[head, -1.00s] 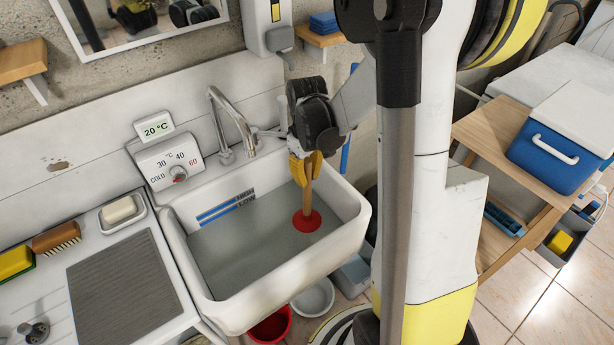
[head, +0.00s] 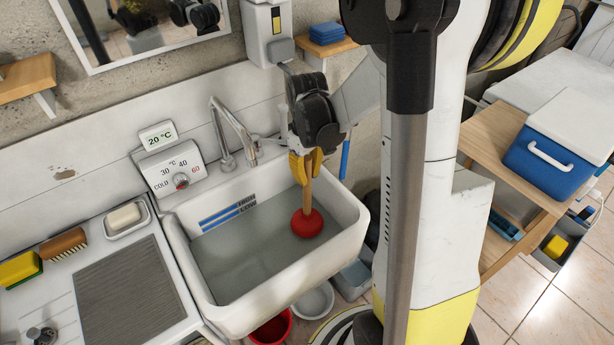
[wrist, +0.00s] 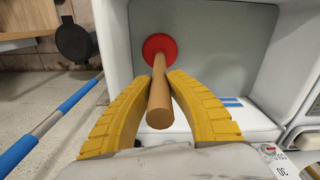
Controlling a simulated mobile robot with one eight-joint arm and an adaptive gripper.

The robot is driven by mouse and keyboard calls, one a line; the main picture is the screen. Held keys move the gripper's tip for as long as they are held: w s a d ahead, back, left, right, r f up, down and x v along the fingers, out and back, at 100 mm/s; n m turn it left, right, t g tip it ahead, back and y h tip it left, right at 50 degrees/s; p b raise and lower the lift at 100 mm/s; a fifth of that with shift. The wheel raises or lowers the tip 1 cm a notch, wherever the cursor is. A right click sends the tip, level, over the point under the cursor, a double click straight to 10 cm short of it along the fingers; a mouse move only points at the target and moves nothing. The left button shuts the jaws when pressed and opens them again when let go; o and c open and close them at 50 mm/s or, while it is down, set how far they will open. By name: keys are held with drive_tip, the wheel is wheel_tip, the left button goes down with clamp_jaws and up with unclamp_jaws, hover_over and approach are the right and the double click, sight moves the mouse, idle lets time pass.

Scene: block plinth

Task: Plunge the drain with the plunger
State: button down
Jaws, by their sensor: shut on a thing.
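The plunger has a red cup (head: 307,224) and a wooden handle (head: 307,195). It stands nearly upright in the right half of the white sink (head: 258,305), with much of the cup showing above the grey water (head: 255,255). My gripper (head: 306,165) has yellow fingers shut on the upper handle. In the wrist view the handle (wrist: 160,95) passes between the fingers, and the red cup (wrist: 162,46) lies beyond them. The drain is not visible. Whether the cup touches the sink bottom cannot be told.
The chrome faucet (head: 232,130) rises at the sink's back, left of my gripper. A temperature dial (head: 175,170) sits on the back ledge. A brush (head: 62,243), soap (head: 124,216) and sponge (head: 20,269) lie on the left counter. Red (head: 271,328) and white (head: 313,299) bowls stand below.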

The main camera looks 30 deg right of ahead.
wheel_tip(320, 180, up, 20)
drive_tip(key=p, duration=1.3)
drive_tip(key=shift+f, duration=0.25)
drive_tip(key=shift+d, duration=0.1)
